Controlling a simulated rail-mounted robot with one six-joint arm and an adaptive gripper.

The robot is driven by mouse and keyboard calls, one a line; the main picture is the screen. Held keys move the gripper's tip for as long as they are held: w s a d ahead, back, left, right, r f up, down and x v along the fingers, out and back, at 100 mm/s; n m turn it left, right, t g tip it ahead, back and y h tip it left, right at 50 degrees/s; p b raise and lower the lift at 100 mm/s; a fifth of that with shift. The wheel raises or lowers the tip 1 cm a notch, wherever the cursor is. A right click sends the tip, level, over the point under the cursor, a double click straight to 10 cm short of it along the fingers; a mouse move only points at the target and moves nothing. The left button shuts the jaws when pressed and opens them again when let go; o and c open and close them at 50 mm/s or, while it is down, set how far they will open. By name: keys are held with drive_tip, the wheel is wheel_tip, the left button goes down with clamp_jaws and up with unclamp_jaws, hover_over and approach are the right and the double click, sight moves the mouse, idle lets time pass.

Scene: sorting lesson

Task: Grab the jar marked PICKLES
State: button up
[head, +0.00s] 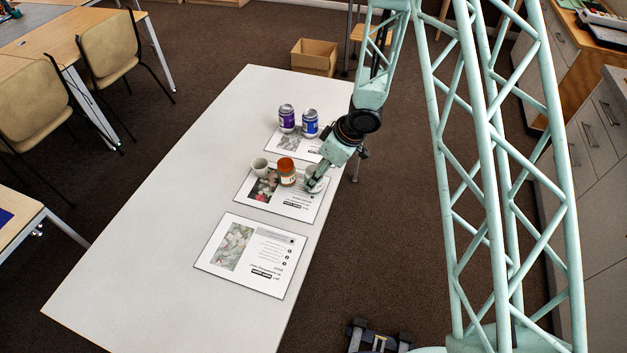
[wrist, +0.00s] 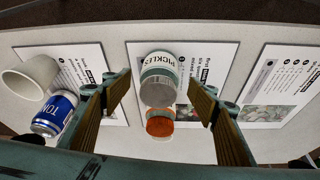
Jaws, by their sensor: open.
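The jar marked PICKLES (wrist: 158,68) shows in the wrist view with a white and teal label and a grey lid. It stands upright on the middle printed sheet (wrist: 185,50). My gripper (wrist: 161,84) is open, with one finger to each side of the jar in the picture; contact cannot be told. In the head view my gripper (head: 314,184) is at the right end of the middle sheet, partly hiding a whitish jar (head: 310,171). A jar with an orange lid (wrist: 159,123) stands close beside the pickles jar and also shows in the head view (head: 286,172).
A white cup (head: 259,167) stands left of the orange-lidded jar. A purple can (head: 287,118) and a blue can (head: 309,123) stand on the far sheet. The wrist view shows a white cup (wrist: 30,77) beside a blue can (wrist: 55,115). The near sheet (head: 250,256) is bare.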

drive_tip(key=shift+f, duration=0.15)
drive_tip(key=shift+b+x, duration=1.05)
drive_tip(key=shift+x, duration=1.4)
drive_tip(key=shift+d, duration=0.1)
drive_tip(key=shift+c, duration=0.7)
drive_tip(key=c, duration=0.9)
